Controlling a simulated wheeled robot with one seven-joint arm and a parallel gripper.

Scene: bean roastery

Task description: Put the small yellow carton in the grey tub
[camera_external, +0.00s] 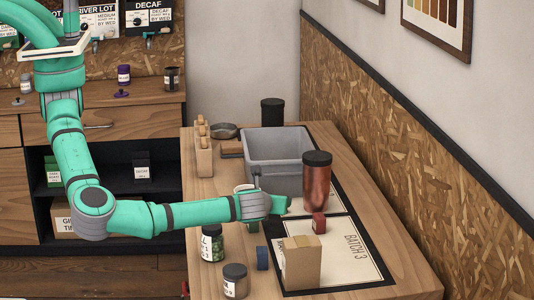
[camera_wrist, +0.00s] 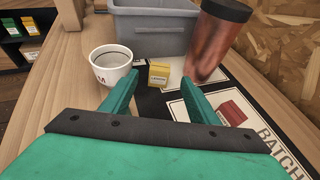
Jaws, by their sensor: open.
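The small yellow carton (camera_wrist: 159,74) stands upright on the table just beyond and between my open fingertips in the wrist view. My gripper (camera_wrist: 158,90) is open and empty. In the external view my gripper (camera_external: 287,203) is low over the table, and I cannot make out the yellow carton there. The grey tub (camera_external: 277,150) stands open behind the carton, at the back of the table; its near wall also shows at the top of the wrist view (camera_wrist: 150,30).
A white mug (camera_wrist: 111,64) stands left of the carton. A copper canister (camera_external: 316,182) with a dark lid stands to its right. A red block (camera_external: 319,223), a tan box (camera_external: 301,262), a blue block (camera_external: 262,258) and lidded jars (camera_external: 235,281) are nearby.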

